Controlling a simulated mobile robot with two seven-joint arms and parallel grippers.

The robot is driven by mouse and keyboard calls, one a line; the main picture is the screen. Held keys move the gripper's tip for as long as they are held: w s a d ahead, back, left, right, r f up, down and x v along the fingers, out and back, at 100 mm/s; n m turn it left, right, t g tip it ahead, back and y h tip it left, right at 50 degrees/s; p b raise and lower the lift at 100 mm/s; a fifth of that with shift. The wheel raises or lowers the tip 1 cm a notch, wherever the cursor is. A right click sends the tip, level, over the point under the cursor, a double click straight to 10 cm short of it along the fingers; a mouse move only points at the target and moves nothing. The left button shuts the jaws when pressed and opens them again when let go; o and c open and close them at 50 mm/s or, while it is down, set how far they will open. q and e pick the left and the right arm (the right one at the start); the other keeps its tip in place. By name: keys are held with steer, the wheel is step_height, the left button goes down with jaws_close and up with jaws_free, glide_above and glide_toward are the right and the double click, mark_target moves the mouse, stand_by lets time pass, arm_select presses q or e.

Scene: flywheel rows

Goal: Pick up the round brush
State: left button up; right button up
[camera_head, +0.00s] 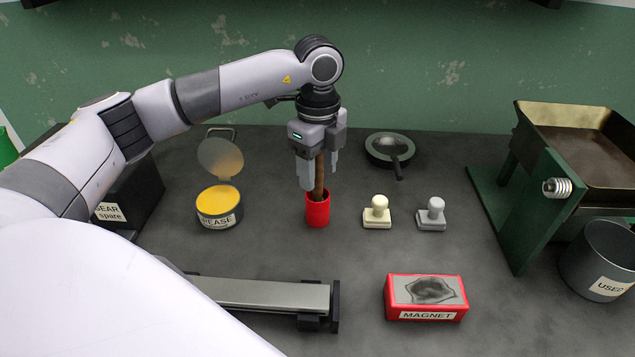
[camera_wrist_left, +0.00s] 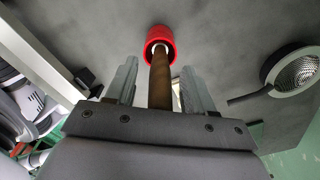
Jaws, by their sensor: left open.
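The round brush (camera_head: 319,178) stands in a red cup (camera_head: 317,213) on the table; its brown handle points up and its lower end is hidden in the cup. My left gripper (camera_head: 320,180) is above the cup, pointing down, with its open fingers on either side of the handle. In the left wrist view the handle (camera_wrist_left: 160,80) runs between the two fingers (camera_wrist_left: 158,85) down to the red cup (camera_wrist_left: 159,40). Gaps show between the handle and each finger there. My right gripper is not seen.
A grease tin (camera_head: 219,206) with its lid up stands left of the cup. A red magnet box (camera_head: 426,298) and a grey rail (camera_head: 262,295) lie in front. A green-framed machine (camera_head: 515,220) stands right.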

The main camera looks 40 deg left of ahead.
arm_select(q)
jaws_close()
steer(key=shift+r, duration=0.2)
